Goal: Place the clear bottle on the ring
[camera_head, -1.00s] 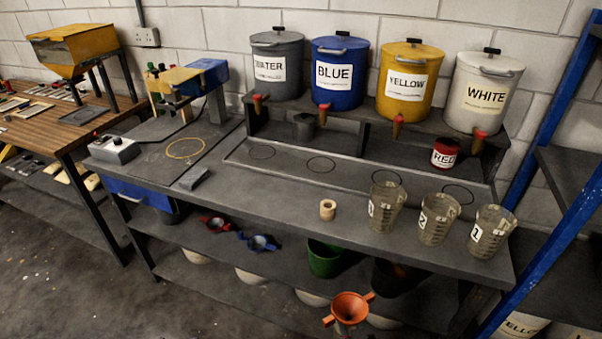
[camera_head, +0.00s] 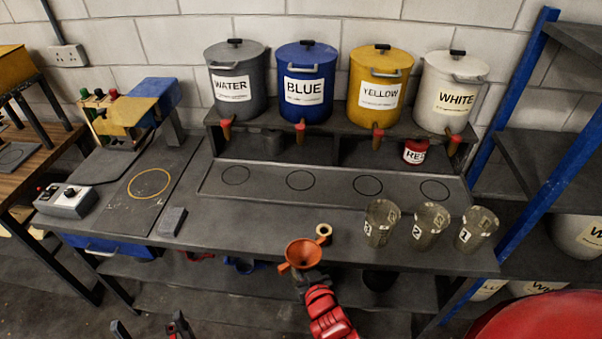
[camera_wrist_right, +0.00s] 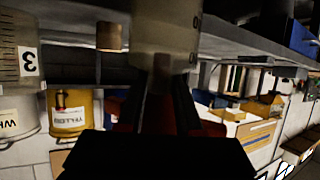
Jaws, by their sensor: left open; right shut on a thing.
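My right gripper (camera_head: 308,283) is shut on the clear bottle, which shows as a pale, see-through body with faint marks in the right wrist view (camera_wrist_right: 165,32). In the head view an orange funnel (camera_head: 302,253) is over the grip at the bench's front edge and hides most of the bottle. How the funnel sits on it I cannot tell. My left gripper (camera_head: 150,331) is open and empty at the bottom left. A yellow ring (camera_head: 133,190) lies flat on the dark plate at the left. Several black rings (camera_head: 368,175) mark the tray below the taps; all are empty.
Clear numbered cups (camera_head: 429,228) stand at the bench's right. A small wooden ring-shaped piece (camera_head: 324,232) is just beside the funnel. A grey block (camera_head: 172,221) and control box (camera_head: 65,203) lie left. Paint buckets (camera_head: 306,87) stand behind. The bench between block and funnel is clear.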

